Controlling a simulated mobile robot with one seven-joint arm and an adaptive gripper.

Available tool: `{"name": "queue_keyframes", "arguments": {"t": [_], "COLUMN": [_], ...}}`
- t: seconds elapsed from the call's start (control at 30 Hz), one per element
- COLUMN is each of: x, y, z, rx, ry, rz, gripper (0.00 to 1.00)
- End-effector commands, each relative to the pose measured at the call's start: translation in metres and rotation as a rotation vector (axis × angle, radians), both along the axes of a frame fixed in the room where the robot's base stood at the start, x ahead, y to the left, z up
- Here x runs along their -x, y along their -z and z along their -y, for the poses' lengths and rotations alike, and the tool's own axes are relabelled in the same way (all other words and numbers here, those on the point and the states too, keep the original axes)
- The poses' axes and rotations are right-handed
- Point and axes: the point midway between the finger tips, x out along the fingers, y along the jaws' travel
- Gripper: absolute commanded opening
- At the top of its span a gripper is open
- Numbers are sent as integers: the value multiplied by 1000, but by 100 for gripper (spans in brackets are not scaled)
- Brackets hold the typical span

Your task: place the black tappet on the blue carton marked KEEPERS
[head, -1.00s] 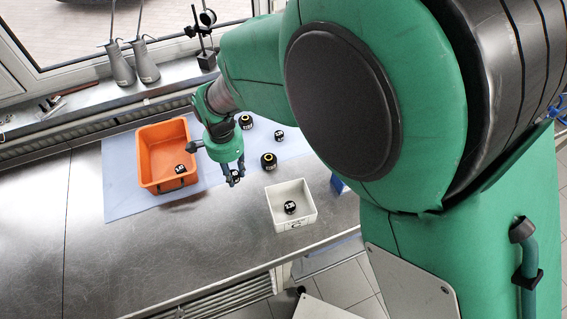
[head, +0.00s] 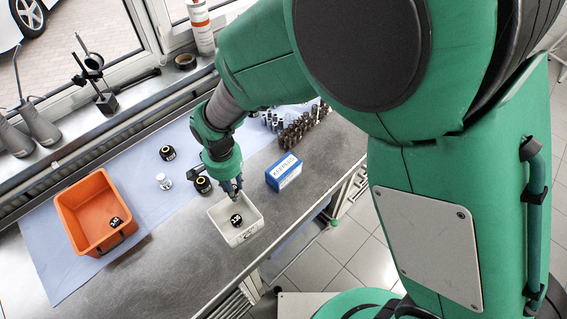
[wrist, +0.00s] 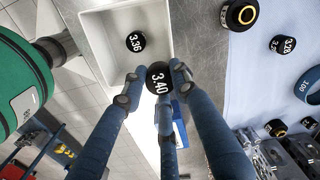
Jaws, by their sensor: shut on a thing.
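My gripper (head: 232,190) is shut on a black tappet (wrist: 158,77) marked 3.40, seen between the fingers in the wrist view. In the head view the gripper is above the back edge of the white bin, and the held tappet is hard to make out. The blue carton marked KEEPERS (head: 284,173) stands on the steel bench to the right of the gripper, its top clear. In the wrist view it is mostly hidden behind the fingers.
The white bin (head: 213,213) holds another black tappet (head: 237,220), marked 3.36. An orange bin (head: 72,222) with a black tappet stands at left. Black-and-gold parts (head: 167,153) lie on the blue mat. Several dark cylindrical parts (head: 297,128) stand behind the carton.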

Motion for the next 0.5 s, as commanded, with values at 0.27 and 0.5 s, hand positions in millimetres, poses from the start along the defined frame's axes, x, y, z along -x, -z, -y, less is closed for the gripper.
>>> {"name": "queue_keyframes", "arguments": {"t": [0.27,0.5], "x": [-5,3], "y": [-9,-14], "z": [90,158], "rx": [1,1], "ry": [11,14], "rz": [0,0], "gripper": [2,2]}}
